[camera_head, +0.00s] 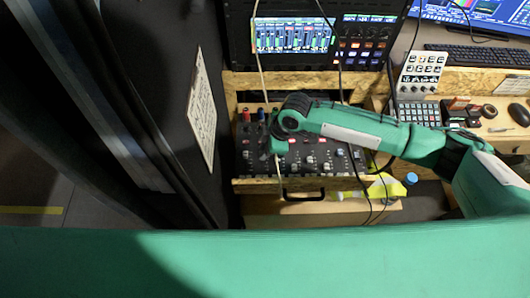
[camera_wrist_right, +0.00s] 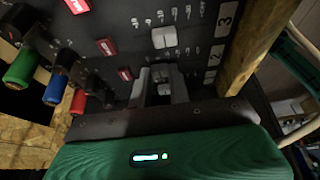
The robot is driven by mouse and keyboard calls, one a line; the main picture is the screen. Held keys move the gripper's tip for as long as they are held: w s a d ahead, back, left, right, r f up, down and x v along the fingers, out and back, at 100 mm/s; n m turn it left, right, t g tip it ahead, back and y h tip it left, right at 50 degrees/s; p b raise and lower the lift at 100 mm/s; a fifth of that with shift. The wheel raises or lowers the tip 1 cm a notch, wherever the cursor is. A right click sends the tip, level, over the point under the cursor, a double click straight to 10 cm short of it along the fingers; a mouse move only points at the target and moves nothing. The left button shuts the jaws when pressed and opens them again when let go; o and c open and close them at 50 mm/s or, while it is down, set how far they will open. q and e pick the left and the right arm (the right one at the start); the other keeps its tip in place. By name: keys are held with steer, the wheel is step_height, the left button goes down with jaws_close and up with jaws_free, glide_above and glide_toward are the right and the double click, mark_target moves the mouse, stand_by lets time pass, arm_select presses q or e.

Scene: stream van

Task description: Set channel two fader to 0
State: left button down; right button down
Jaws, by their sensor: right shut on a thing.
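The black mixer panel (camera_head: 325,158) sits in an open wooden drawer. My right arm reaches over it from the right, and my right gripper (camera_head: 278,146) is down at the panel's left part. In the wrist view the panel (camera_wrist_right: 125,20) carries a light grey fader cap (camera_wrist_right: 163,37) just beyond my fingers. My right gripper (camera_wrist_right: 162,84) is shut on another fader cap (camera_wrist_right: 160,73), mostly hidden between the fingers. White number labels (camera_wrist_right: 217,53) run along the panel's right side; I cannot tell for certain which number the held fader belongs to. My left gripper is not in view.
Red buttons (camera_wrist_right: 107,46) and green, blue and red plugs (camera_wrist_right: 52,90) stand left of the fingers. The drawer's wooden rim (camera_wrist_right: 250,45) is close on the right. Dark cables hang before the rack screen (camera_head: 292,36). A black panel (camera_head: 165,70) stands left.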

steer(key=c, duration=1.6)
jaws_free()
steer(key=shift+o, duration=0.2)
steer(key=b+v, duration=0.1)
steer(key=v, duration=1.3)
steer(key=shift+b, duration=0.35)
steer(key=shift+f, duration=0.1)
